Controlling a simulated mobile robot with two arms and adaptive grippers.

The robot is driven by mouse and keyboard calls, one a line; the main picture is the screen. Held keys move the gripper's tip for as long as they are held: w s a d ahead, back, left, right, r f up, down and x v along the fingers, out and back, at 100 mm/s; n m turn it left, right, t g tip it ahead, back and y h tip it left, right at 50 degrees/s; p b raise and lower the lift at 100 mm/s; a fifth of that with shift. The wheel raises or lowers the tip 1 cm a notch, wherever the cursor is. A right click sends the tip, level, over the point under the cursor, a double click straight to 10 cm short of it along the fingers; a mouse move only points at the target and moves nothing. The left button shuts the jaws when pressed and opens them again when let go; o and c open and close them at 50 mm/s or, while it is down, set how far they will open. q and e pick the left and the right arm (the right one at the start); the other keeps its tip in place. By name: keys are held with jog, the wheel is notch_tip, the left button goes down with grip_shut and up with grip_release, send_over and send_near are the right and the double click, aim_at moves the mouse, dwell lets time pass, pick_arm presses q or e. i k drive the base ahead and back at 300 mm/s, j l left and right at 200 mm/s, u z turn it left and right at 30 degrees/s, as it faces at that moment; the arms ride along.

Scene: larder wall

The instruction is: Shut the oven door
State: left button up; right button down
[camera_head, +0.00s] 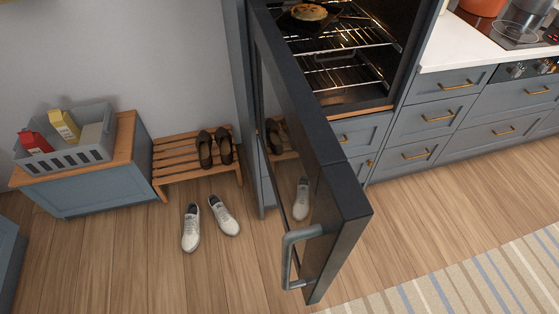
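The oven door (318,125) stands wide open, hinged on the left side of the oven and swung out toward me. Its grey handle (289,258) is on the outer glass face near the free edge, at the bottom middle of the picture. The oven (340,95) is lit inside and has wire racks. A pie (309,12) sits on a dark tray on an upper rack. Neither of my grippers is in view.
A wooden shoe rack (175,167) with dark shoes stands left of the door, with white sneakers (191,228) on the floor. A grey crate (62,163) sits on a low cabinet at the left. Drawers and a counter (450,55) are at right; a striped rug (470,285) lies in front.

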aim_at(320, 200)
jog(key=k+j+z, duration=0.1)
jog(key=k, duration=0.85)
